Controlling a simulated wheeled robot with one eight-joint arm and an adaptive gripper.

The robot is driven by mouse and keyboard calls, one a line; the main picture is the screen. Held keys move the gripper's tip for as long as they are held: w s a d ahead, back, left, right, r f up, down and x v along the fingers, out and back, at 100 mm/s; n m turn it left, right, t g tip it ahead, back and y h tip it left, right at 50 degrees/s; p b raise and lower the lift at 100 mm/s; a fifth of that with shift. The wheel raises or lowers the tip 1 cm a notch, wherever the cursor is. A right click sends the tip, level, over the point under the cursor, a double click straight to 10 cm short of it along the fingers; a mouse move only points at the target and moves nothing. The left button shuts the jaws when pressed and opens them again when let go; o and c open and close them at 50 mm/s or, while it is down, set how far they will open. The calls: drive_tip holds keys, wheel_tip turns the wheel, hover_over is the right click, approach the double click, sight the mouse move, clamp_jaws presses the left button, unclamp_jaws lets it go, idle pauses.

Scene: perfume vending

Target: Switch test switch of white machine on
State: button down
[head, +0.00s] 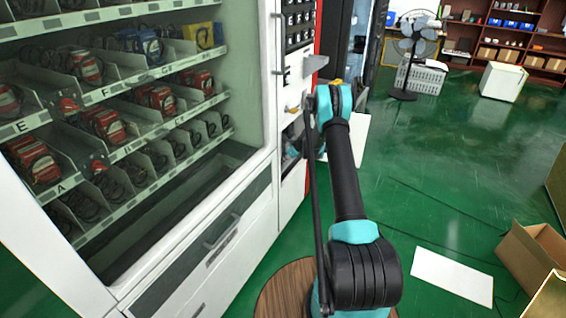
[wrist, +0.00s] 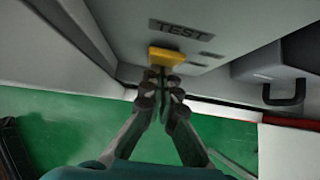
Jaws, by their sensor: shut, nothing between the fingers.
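The white machine (head: 262,218) stands at the left in the head view, with a glass front and a keypad column on its right side. In the wrist view, a yellow switch (wrist: 166,55) sticks out of its pale panel (wrist: 240,35), just below a dark "TEST" label (wrist: 180,28). My gripper (wrist: 165,80) is shut and empty, with its fingertips right below the switch; I cannot tell whether they touch it. In the head view my arm reaches to the machine's right-hand column and hides the gripper.
A dark handle (wrist: 285,92) sits on a grey part right of the switch. In the head view, a fan (head: 411,50), a white box (head: 503,81) and a cardboard box (head: 535,255) stand on the green floor. The floor at right centre is mostly clear.

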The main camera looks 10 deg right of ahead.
drive_tip(key=shift+r, duration=0.15)
drive_tip(key=shift+r, duration=0.7)
drive_tip(key=shift+a, duration=0.1)
drive_tip(key=s+d+f+v, duration=0.1)
drive_tip(key=d+f+v, duration=0.1)
drive_tip(key=v, duration=1.1)
drive_tip(key=shift+s, duration=0.2)
